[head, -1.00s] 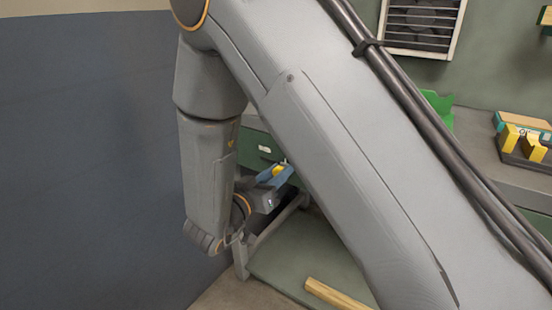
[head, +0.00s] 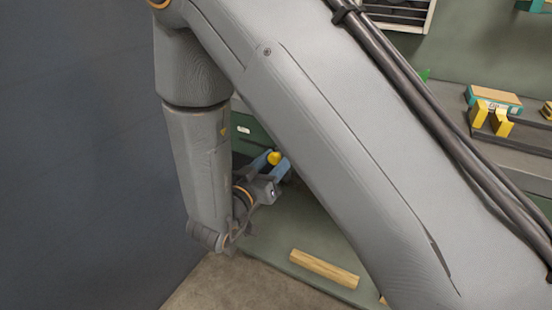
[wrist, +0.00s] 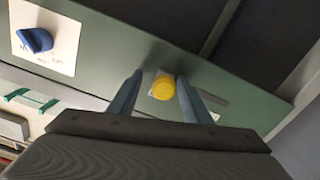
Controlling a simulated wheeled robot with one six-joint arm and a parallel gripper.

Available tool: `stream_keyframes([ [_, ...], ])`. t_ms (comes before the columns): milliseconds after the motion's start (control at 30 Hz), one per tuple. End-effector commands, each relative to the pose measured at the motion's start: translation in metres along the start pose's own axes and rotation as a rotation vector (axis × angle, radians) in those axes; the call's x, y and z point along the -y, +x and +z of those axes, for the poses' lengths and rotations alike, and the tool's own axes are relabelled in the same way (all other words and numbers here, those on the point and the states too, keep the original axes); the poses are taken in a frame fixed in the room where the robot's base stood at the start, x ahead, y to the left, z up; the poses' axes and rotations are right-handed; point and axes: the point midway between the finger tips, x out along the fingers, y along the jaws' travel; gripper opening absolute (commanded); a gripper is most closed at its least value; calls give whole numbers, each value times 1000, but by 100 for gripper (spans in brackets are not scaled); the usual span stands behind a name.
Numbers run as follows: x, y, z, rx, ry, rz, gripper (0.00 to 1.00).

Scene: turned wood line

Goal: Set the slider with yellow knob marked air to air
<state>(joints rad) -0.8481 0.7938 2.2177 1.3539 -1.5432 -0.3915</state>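The yellow knob (wrist: 162,87) sticks out from a green panel (wrist: 120,45) in the wrist view, with part of a pale plate behind it. A dark strip, perhaps its slot, runs to the right behind my right finger. My gripper (wrist: 159,76) is open, its two blue fingers on either side of the knob. The knob is close to the right finger, with a small gap at the left; contact cannot be told. In the head view the yellow knob (head: 273,157) shows at the fingertips of my gripper (head: 274,165). No "air" label is readable.
A blue rotary knob (wrist: 35,40) on a white marked plate is at the left in the wrist view. In the head view a wooden bar (head: 324,268) lies on the green lower surface. Yellow blocks (head: 490,118) stand on the bench at right. A dark wall (head: 80,150) is at left.

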Motion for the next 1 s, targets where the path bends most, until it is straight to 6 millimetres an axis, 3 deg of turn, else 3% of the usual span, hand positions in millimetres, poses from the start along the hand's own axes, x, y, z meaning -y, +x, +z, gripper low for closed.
stream_keyframes([
  [233,2,-11,-1,-1,1,-4,44],
  [633,1,-69,0,0,1,-1,44],
  [1000,0,-78,0,0,0,2,44],
])
